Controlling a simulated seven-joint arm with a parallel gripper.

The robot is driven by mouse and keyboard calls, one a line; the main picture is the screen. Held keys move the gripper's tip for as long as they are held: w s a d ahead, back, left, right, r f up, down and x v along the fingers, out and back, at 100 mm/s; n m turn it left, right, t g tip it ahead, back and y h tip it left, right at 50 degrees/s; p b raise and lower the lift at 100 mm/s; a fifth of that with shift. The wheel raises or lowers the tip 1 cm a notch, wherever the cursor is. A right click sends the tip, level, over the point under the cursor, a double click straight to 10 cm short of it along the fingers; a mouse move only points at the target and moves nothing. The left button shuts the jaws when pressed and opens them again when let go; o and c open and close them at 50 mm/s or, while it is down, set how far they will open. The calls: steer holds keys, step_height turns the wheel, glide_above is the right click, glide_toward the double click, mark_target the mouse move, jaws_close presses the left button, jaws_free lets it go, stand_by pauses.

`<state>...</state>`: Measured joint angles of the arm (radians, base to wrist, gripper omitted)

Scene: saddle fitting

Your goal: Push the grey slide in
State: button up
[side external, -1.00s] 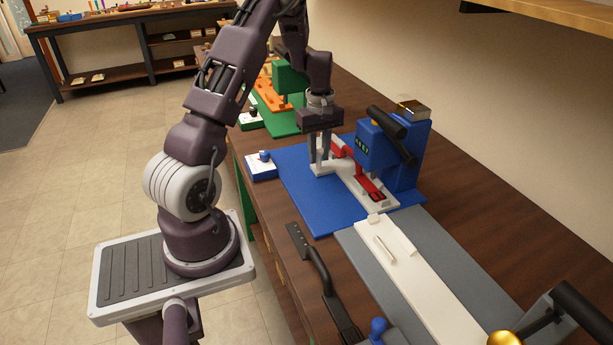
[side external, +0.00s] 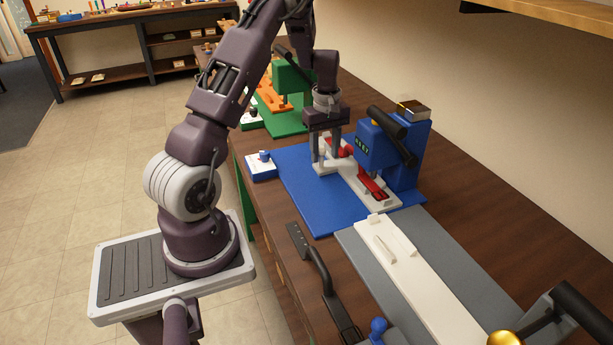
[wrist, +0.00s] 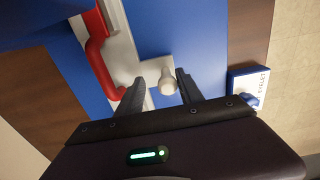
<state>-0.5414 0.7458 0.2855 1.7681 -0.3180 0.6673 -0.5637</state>
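The light grey slide (side external: 352,181) lies on the blue mat (side external: 300,193) and runs under the blue press (side external: 377,147). A red curved piece (wrist: 96,57) lies along it, and a red piece (side external: 373,187) sits on it below the press head. In the wrist view, a pale rounded knob (wrist: 168,84) at the slide's end shows between my two separated fingers. Whether the left finger touches the slide is unclear.
A white box with a blue button (side external: 262,165) stands at the mat's left edge. A grey mat with a white rail (side external: 410,270) lies in front. A black-handled tool (side external: 318,272) lies near the table edge. A green station (side external: 290,80) stands behind.

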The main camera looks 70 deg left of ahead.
steer(key=shift+s+r, duration=0.1)
steer(key=shift+r, duration=2.9)
steer(key=shift+d, duration=0.1)
steer(key=s+d+r+m+t, duration=0.1)
steer(key=s+d+r+m, duration=0.25)
steer(key=d+r, duration=0.45)
steer(key=s+d+r+m+t, duration=0.1)
steer(key=s+d+r+m, duration=0.1)
steer(key=d+r+m, duration=0.55)
steer(key=s+d+m+t, duration=0.3)
steer(key=s+d+m, duration=0.4)
steer(key=s+d, duration=0.7)
steer(key=shift+s+r+t, duration=0.25)
steer(key=shift+t, duration=0.05)
